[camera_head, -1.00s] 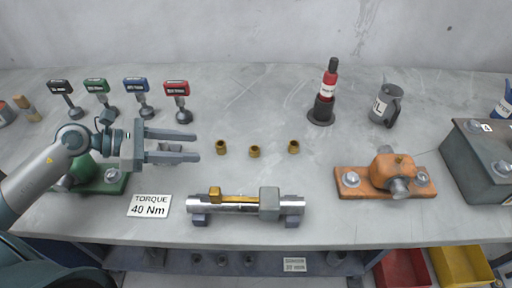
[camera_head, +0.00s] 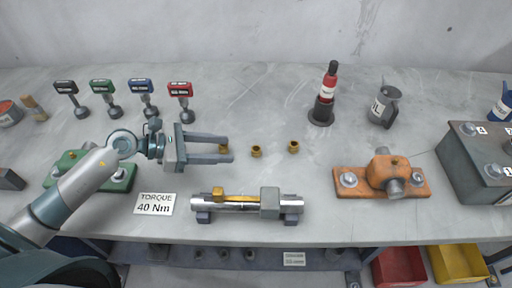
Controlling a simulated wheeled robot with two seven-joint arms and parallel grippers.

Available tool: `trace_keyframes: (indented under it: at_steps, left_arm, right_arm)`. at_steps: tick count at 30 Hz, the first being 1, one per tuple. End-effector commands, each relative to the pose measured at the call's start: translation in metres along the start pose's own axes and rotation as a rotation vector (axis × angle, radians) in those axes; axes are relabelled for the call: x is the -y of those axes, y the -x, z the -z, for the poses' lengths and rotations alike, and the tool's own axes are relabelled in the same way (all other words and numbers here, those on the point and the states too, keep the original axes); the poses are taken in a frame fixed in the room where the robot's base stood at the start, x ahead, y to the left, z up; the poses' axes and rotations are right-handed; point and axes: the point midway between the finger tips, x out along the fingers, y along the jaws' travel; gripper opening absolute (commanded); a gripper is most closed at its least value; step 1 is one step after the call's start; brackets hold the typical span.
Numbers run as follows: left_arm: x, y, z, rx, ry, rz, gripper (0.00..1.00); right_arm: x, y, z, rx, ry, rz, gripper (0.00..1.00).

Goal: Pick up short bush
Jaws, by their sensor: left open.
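Three small brass bushes stand in a row mid-table. The left bush (camera_head: 224,148) shows between the fingers of my left gripper (camera_head: 231,149), partly covered by them. The middle bush (camera_head: 256,151) stands just right of the fingertips, and the right bush (camera_head: 293,147) is farther right. Which one is shortest I cannot tell clearly. My left gripper is open, its fingers pointing right; whether it touches the left bush I cannot tell. My right gripper is not in view.
A steel shaft fixture (camera_head: 240,203) lies in front, beside a torque sign (camera_head: 155,204). An orange housing (camera_head: 383,177) and grey box (camera_head: 476,163) are at right, a green housing (camera_head: 72,158) at left. Coloured-head tools (camera_head: 181,91), a red bottle (camera_head: 327,90) and a jug (camera_head: 384,106) stand behind.

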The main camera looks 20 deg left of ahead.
Motion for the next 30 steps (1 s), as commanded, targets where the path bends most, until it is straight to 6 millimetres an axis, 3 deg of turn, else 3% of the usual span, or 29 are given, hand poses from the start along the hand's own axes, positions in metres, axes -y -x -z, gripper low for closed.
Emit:
trace_keyframes:
  at_steps: [4,10,24,30]
  left_arm:
    - [0.000,-0.018,-0.003,0.002,0.000,0.001,0.45]
    - [0.000,-0.038,-0.001,0.001,0.002,0.001,0.45]
    - [-0.001,-0.043,0.000,0.000,0.001,0.000,0.45]
    - [-0.004,-0.058,-0.001,0.001,0.003,0.001,0.45]
  right_arm:
    - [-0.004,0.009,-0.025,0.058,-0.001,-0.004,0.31]
    - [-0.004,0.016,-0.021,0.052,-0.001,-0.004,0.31]
    - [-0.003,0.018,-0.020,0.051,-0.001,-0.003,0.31]
    - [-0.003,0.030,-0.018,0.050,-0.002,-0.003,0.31]
